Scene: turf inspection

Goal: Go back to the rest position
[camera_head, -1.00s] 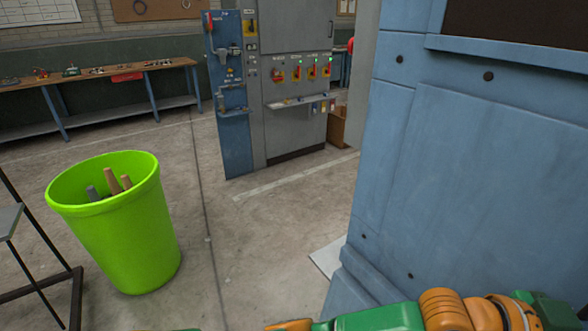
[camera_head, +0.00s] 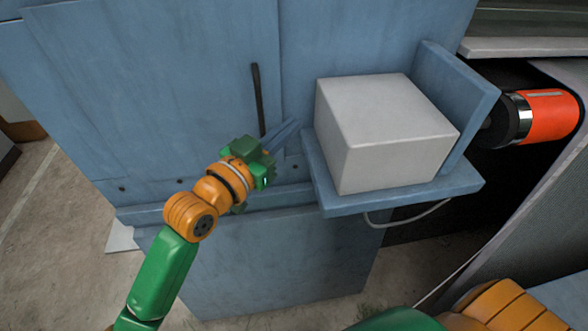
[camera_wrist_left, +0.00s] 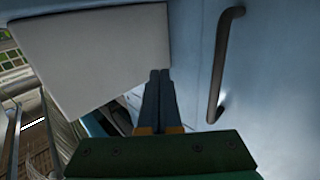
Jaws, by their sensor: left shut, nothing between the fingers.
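My left gripper (camera_head: 294,124) reaches in front of the blue cabinet (camera_head: 130,90), its narrow blue-grey fingers together and empty. The fingers point toward the white box (camera_head: 378,135) on the small blue shelf. In the left wrist view the shut fingers (camera_wrist_left: 160,74) show at the centre. There the box's pale face (camera_wrist_left: 95,55) is at upper left and the dark handle (camera_wrist_left: 222,65) at right. My right gripper is not in view; green and orange arm parts of mine show at the lower right edge of the head view.
The blue shelf (camera_head: 335,205) juts from the cabinet, with an upright blue plate (camera_head: 465,95) at its right. A dark vertical handle (camera_head: 258,100) is just behind the left gripper. A red-orange cylinder (camera_head: 550,117) is at far right. Bare floor (camera_head: 50,240) shows at lower left.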

